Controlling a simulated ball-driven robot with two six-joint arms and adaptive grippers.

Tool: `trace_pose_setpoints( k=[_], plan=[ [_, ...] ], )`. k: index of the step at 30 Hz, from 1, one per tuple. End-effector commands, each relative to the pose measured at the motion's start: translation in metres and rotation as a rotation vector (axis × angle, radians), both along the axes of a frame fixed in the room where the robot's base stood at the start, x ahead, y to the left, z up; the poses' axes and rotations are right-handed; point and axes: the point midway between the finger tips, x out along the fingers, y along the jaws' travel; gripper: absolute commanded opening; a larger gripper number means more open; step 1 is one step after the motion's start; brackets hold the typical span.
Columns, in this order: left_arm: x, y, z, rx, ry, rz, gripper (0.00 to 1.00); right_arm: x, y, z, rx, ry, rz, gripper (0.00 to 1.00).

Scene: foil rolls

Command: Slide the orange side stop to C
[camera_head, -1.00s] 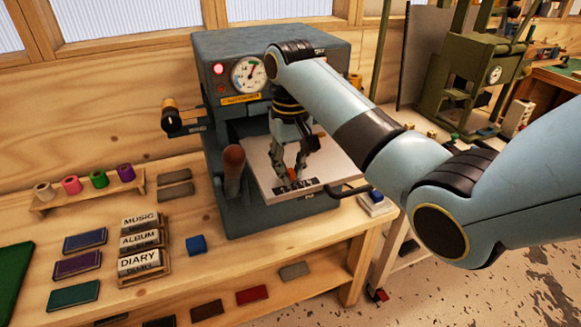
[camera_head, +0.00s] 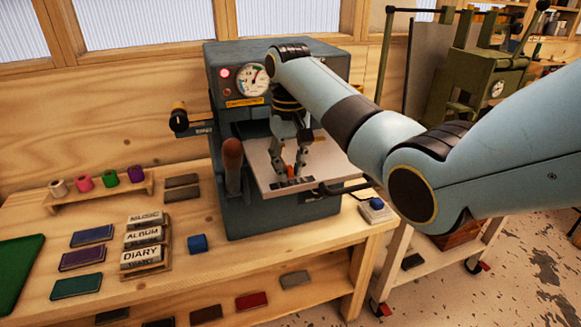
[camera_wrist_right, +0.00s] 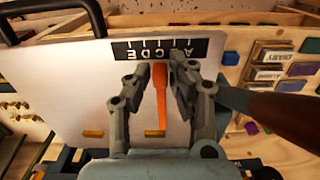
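The orange side stop (camera_wrist_right: 160,97) is a narrow upright bar on the pale plate (camera_wrist_right: 70,85) of the press, seen in the right wrist view. Its tip lies just below the black lettered scale (camera_wrist_right: 158,47), near D and E; the exact mark is hard to tell. My right gripper (camera_wrist_right: 162,72) is over the plate, with one finger on each side of the stop. Narrow gaps seem to show between the fingers and the bar. In the head view, my right gripper (camera_head: 288,172) points down at the plate and largely hides the stop. My left gripper is not in view.
The grey press (camera_head: 225,60) has a brown-handled lever (camera_head: 232,165) close left of the plate. A black bar handle (camera_head: 343,189) sticks out at the plate's front right. Foil rolls (camera_head: 110,178), type blocks (camera_head: 142,238) and a blue block (camera_head: 197,243) stand left on the bench.

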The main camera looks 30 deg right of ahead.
Motion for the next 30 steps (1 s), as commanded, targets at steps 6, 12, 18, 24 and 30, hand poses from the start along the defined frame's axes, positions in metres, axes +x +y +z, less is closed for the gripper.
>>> trace_pose_setpoints(
  k=[6,12,18,24,30],
  plan=[
    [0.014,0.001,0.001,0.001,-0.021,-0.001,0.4,0.001,0.0,0.001,0.0,-0.003,0.0,0.38],
    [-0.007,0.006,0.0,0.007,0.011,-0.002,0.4,0.002,0.0,0.005,0.0,-0.006,0.0,0.38],
    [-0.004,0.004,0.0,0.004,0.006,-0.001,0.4,0.003,0.0,0.035,-0.001,-0.009,-0.001,0.38],
    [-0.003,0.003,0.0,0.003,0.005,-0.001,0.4,0.002,0.0,0.066,-0.001,-0.006,-0.001,0.38],
    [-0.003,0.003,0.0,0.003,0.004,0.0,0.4,0.001,0.0,0.075,-0.001,-0.003,-0.001,0.38]
  ],
)
